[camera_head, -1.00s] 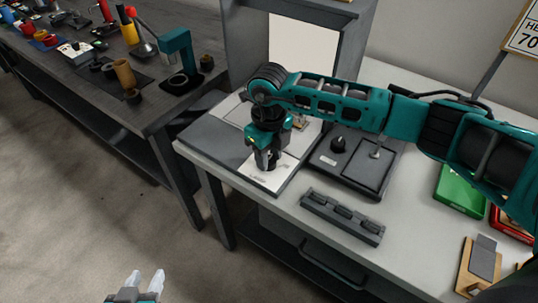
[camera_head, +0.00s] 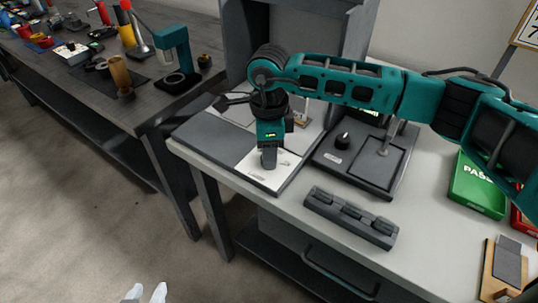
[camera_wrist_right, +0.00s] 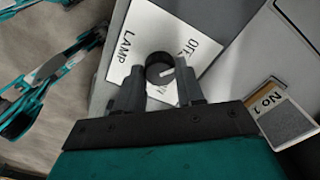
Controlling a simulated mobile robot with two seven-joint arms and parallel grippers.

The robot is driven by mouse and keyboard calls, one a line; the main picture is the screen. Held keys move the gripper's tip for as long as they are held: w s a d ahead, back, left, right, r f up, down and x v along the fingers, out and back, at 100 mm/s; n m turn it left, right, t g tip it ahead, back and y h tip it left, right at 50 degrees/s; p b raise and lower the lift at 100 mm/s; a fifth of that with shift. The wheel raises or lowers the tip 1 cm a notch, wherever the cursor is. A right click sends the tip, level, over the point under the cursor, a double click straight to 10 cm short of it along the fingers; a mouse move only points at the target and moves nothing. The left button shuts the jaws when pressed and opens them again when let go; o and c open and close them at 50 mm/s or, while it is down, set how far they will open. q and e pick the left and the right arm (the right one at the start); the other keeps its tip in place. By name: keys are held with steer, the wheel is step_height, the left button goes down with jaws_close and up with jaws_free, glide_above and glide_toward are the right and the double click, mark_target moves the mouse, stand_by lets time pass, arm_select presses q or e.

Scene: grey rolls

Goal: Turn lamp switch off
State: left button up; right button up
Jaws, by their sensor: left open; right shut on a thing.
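The lamp switch is a round dark knob (camera_wrist_right: 158,66) on a white label plate (camera_wrist_right: 140,35) printed LAMP and OFF, with another word partly covered. A pale mark on the knob points right in the right wrist view. My right gripper (camera_wrist_right: 160,90) is shut on the knob, one finger on each side. In the head view my right gripper (camera_head: 268,163) points down onto the white plate (camera_head: 285,160), and the knob is hidden there.
A dark panel with a black knob (camera_head: 343,140) lies to the right. A grey rail block (camera_head: 350,215) lies in front. A green box (camera_head: 478,187) is at far right.

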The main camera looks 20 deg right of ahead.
steer(key=shift+n+b, duration=0.3)
steer(key=shift+n, duration=0.3)
steer(key=o, duration=1)
steer(key=shift+o, duration=0.2)
step_height(320, 180, up, 13)
steer(key=shift+p, duration=0.3)
steer(key=shift+s, duration=0.1)
